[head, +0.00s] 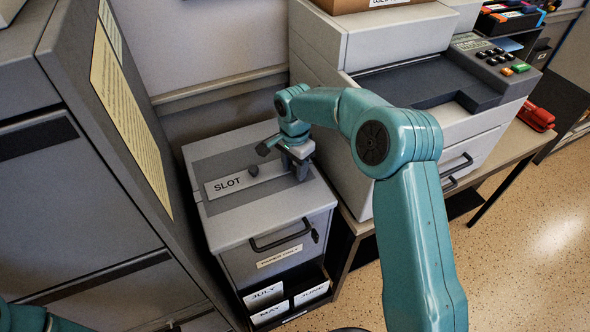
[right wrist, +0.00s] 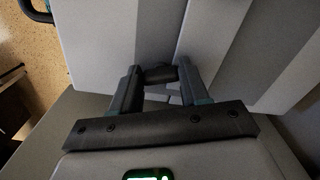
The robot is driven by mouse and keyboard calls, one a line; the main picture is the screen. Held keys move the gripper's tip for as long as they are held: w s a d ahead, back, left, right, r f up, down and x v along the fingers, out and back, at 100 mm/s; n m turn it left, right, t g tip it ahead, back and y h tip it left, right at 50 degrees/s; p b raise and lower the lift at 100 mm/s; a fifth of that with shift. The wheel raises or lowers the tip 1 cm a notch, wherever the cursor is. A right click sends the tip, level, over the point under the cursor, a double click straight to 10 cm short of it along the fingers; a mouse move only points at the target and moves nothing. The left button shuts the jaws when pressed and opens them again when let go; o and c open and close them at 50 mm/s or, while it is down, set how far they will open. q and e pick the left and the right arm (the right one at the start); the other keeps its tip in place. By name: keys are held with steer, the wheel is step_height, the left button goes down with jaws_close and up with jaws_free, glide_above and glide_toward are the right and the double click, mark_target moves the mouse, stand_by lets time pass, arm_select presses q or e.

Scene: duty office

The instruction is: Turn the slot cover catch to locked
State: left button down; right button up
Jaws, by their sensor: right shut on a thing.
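The grey cabinet (head: 222,227) has a darker top panel with a pale slot cover (head: 218,189) marked SLOT. My right gripper (head: 298,170) points down at the right end of the cover and hides what is there. In the right wrist view my right gripper (right wrist: 160,88) is shut on a small dark piece (right wrist: 160,74), which looks like the catch. Whether it stands at locked cannot be read. Only teal parts of my left arm show at the bottom left; its gripper is out of view.
A tall grey cabinet (head: 75,190) with a yellow notice stands close on the left. A large pale machine (head: 395,40) with a keypad stands on a table to the right. The cabinet front has a black handle (head: 280,237) and labelled compartments below.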

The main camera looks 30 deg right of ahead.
mark_target(294, 168)
steer(key=shift+w+m+b, duration=0.1)
steer(key=shift+m+b, duration=0.5)
steer(key=shift+m, duration=1.3)
steer(key=shift+r, duration=0.1)
steer(key=o, duration=1.1)
steer(key=shift+c, duration=0.2)
step_height(294, 168, up, 16)
steer(key=p, duration=0.1)
steer(key=shift+r+p, duration=0.15)
steer(key=shift+p, duration=0.2)
